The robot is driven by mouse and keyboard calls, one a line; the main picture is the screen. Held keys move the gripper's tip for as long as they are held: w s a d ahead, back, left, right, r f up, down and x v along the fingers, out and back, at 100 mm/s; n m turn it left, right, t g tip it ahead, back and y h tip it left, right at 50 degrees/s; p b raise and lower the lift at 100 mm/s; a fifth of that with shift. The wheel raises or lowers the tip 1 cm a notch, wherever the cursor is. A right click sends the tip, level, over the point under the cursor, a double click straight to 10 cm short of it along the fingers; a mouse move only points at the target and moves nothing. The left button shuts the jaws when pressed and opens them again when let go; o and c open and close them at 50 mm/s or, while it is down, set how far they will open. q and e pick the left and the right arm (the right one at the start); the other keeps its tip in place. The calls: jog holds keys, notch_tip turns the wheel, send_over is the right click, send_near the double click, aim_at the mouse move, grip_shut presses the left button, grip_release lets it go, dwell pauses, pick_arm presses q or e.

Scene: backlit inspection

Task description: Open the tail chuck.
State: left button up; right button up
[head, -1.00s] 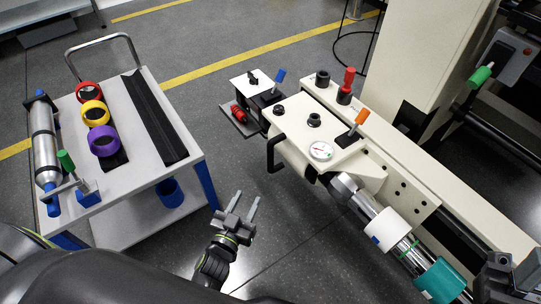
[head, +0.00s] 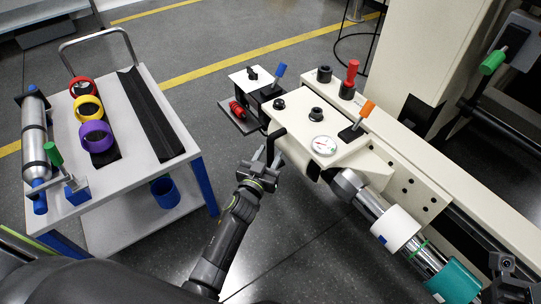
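The cream tailstock housing (head: 300,133) stands right of centre with a round gauge (head: 323,145), an orange-tipped lever (head: 366,109) and a black bent handle (head: 274,138) on its left end. The grey tail chuck (head: 347,184) sits at its lower end, against a bright metal shaft (head: 371,205). My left gripper (head: 267,157) is open, with its fingertips at the black handle. I cannot tell whether the fingers straddle it or touch it.
The shaft carries a white sleeve (head: 397,228) and a teal sleeve (head: 454,285). A red knob (head: 350,76) and a blue lever (head: 279,72) stand near the housing's far end. A cart (head: 133,205) with coloured rings stands left.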

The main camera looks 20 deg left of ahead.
pick_arm(q)
jog(key=shift+w, duration=0.75)
jog(key=shift+c, duration=0.3)
grip_shut()
